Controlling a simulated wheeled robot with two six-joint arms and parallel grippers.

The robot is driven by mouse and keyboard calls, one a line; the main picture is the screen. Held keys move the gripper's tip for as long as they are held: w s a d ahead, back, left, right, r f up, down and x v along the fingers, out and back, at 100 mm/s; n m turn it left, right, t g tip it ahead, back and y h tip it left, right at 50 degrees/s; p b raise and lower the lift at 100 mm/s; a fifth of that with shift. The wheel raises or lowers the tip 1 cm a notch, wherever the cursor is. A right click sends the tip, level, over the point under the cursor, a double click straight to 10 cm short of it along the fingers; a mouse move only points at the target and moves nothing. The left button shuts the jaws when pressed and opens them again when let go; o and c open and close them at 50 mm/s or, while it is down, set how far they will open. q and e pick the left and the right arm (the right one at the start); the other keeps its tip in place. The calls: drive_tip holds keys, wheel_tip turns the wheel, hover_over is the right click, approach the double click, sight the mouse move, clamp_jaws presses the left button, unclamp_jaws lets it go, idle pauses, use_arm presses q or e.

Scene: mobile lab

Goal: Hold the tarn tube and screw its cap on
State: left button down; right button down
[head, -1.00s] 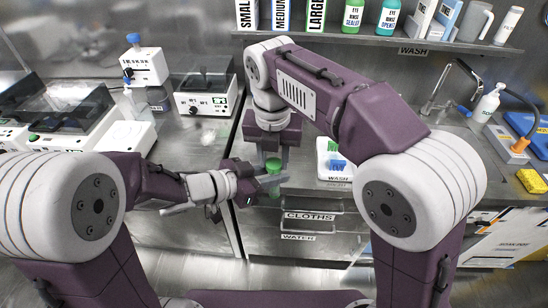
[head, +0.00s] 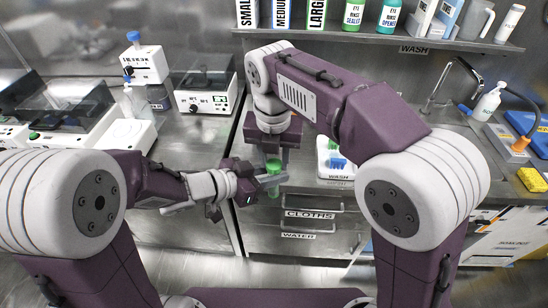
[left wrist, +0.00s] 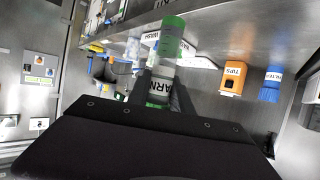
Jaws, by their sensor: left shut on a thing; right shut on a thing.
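The tarn tube (head: 273,189) stands upright above the front edge of the counter, with green showing in its lower part. My left gripper (head: 268,181) comes in from the left and is shut on the tube's body. In the left wrist view the tube (left wrist: 168,88) sits between the fingers, its label partly covered, with green at both ends. The green cap (head: 273,165) is at the tube's top, under my right gripper (head: 273,158), which points down and is shut on it. The seam between cap and tube is too small to judge.
A white tray (head: 322,171) with green and blue items stands close on the right, by a WASH label. Drawers (head: 305,225) lie below. A shelf (head: 380,42) of boxes and bottles runs along the back. Lab devices (head: 205,100) stand at left.

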drive_tip(key=shift+d+f, duration=0.1)
drive_tip(key=shift+f, duration=0.25)
drive_tip(key=c, duration=1.3)
unclamp_jaws()
drive_tip(key=shift+s+r, duration=0.15)
drive_tip(key=shift+r, duration=0.95)
drive_tip(key=shift+s+r, duration=0.1)
drive_tip(key=shift+r, duration=0.95)
drive_tip(key=c, duration=0.6)
drive_tip(key=shift+r, duration=0.1)
